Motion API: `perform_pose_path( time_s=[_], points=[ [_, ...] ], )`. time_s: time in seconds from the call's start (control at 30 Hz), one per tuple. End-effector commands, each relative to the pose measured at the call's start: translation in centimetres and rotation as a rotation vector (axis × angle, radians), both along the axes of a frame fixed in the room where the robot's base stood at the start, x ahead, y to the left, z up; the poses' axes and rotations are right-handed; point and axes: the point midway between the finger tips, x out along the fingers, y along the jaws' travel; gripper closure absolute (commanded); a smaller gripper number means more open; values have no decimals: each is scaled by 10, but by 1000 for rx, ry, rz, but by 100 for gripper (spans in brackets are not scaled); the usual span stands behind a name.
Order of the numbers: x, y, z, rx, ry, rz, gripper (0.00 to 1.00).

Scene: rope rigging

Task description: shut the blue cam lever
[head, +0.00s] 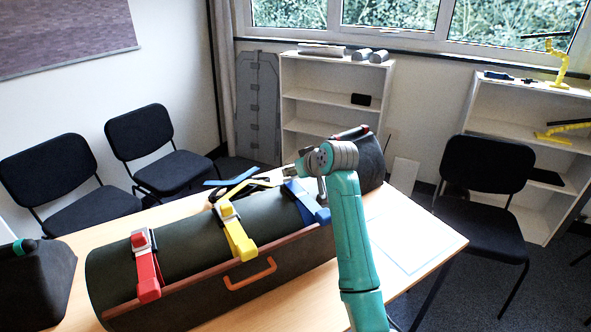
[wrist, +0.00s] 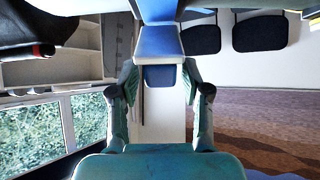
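A long dark green case (head: 180,252) lies on the table with red, yellow and blue straps over it. The blue cam lever and its strap (head: 318,213) are at the case's right end, partly hidden by my arm. My gripper (head: 293,177) is just above that end, its fingers small and hard to make out in the head view. In the wrist view my gripper (wrist: 160,85) has its fingers apart. I cannot tell the lever's exact angle.
The red lever (head: 146,268) and yellow lever (head: 236,232) sit to the left on the case. An orange handle (head: 250,274) is on its front. Dark bags (head: 370,165) stand at both ends. White sheets (head: 408,238) lie on the table at right.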

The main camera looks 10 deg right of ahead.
Motion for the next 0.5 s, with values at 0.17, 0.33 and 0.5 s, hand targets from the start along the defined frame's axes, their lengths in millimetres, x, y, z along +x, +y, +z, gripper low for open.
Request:
perform_pose_path(
  time_s=[0.17,0.33,0.5],
  points=[
    [0,0,1,0,-1,0,42],
    [-1,0,2,1,-2,0,42],
    [-12,-5,12,1,-3,-1,42]
  ],
)
